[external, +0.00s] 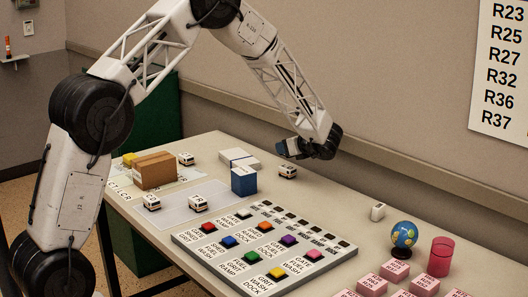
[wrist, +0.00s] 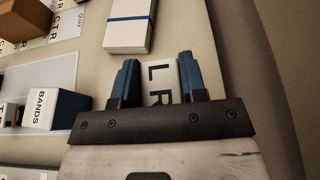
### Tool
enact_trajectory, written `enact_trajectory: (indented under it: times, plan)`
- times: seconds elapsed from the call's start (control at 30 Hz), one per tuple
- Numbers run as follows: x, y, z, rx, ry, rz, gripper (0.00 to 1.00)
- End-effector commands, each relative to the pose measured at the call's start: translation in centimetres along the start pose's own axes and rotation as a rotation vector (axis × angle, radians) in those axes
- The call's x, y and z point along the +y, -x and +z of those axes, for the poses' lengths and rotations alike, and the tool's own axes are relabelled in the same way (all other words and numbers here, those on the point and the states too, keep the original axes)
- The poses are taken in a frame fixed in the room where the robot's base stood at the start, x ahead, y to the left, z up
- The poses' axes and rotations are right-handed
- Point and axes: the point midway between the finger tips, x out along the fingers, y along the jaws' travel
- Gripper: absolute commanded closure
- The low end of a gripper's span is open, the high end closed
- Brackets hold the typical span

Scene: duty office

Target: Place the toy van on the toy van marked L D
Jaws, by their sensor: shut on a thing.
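My gripper (wrist: 160,72) is shut on a white toy van (wrist: 158,78), whose roof reads L R in the wrist view. In the external view my gripper (external: 288,150) is near the back edge of the table, and a toy van (external: 288,172) shows just below its fingers. Other toy vans stand to the left: one at the back (external: 186,158) by the brown box, one at the front left (external: 151,202) and one on the grey mat (external: 196,202). Their roof letters are too small to read, so I cannot tell which is marked L D.
A blue BANDS box (external: 243,181) and a white stack (external: 239,158) stand left of my gripper. A brown box (external: 154,170) is farther left. A button panel (external: 262,245) fills the table's middle front. A globe (external: 404,236), red cup (external: 441,254) and pink blocks are right.

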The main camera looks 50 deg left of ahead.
Motion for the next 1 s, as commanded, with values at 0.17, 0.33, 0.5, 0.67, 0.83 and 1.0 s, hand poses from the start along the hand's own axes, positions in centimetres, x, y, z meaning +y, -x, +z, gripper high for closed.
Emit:
enact_trajectory:
  times: [0.17,0.33,0.5,0.67,0.83,1.0]
  plan:
    - [0.0,0.0,0.0,0.0,0.0,0.0,0.84]
    - [0.0,-0.2,-0.4,0.0,0.0,0.001,0.84]
    - [0.0,-0.8,-2.0,0.0,-0.002,0.001,0.84]
    - [0.0,-1.3,-3.2,0.0,0.001,0.001,0.84]
    - [0.0,-1.4,-3.4,0.0,0.001,0.0,0.84]
    - [0.0,-1.4,-3.5,0.0,0.001,0.0,0.84]
